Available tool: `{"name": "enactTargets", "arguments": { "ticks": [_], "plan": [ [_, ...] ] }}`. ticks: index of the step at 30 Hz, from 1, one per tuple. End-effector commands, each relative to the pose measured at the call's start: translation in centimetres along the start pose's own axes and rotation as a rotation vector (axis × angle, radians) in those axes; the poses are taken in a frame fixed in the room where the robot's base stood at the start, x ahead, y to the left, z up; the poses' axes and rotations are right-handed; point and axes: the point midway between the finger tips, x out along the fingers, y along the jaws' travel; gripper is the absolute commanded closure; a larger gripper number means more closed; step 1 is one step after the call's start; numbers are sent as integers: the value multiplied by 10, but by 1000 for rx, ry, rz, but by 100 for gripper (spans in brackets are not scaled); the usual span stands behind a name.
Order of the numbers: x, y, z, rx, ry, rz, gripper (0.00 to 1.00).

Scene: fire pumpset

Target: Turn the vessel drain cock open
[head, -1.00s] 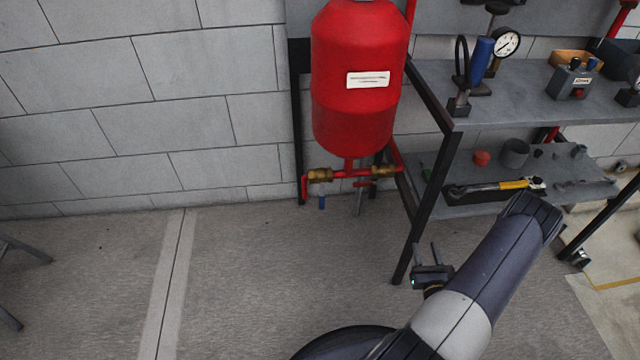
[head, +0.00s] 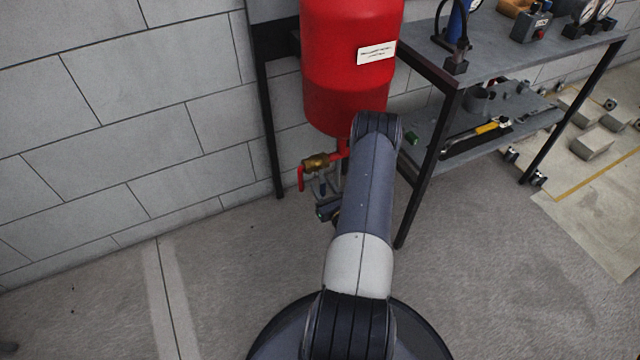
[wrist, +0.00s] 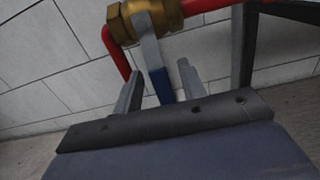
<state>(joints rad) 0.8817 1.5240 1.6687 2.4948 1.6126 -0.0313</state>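The red vessel (head: 350,70) stands upright with red pipework under it. A brass cock (head: 315,161) sits on the left branch of that pipe, and a red pipe end bends down at its left. In the wrist view the brass cock (wrist: 146,18) has a flat metal lever with a blue grip (wrist: 160,84) hanging straight down. My gripper (wrist: 158,86) is open, with one finger on each side of the lever, and a gap shows on both sides. In the head view my gripper (head: 323,188) is just below the cock. My arm hides the pipework to the right.
A grey shelf unit (head: 455,82) with dark legs stands right of the vessel, holding gauges and tools. A block wall (head: 150,110) is close behind. The floor (head: 220,265) at the left front is clear.

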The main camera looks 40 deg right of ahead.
Motion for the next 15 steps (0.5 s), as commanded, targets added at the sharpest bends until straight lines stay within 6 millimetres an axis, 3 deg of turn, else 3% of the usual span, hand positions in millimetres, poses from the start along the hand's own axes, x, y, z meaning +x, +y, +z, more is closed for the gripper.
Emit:
{"name": "enactTargets", "arguments": {
  "ticks": [6, 15],
  "plan": [
    [21, 0, -1, 0, 0, 0, 61],
    [24, 0, 0, 1, 1, 0, 61]
  ]
}}
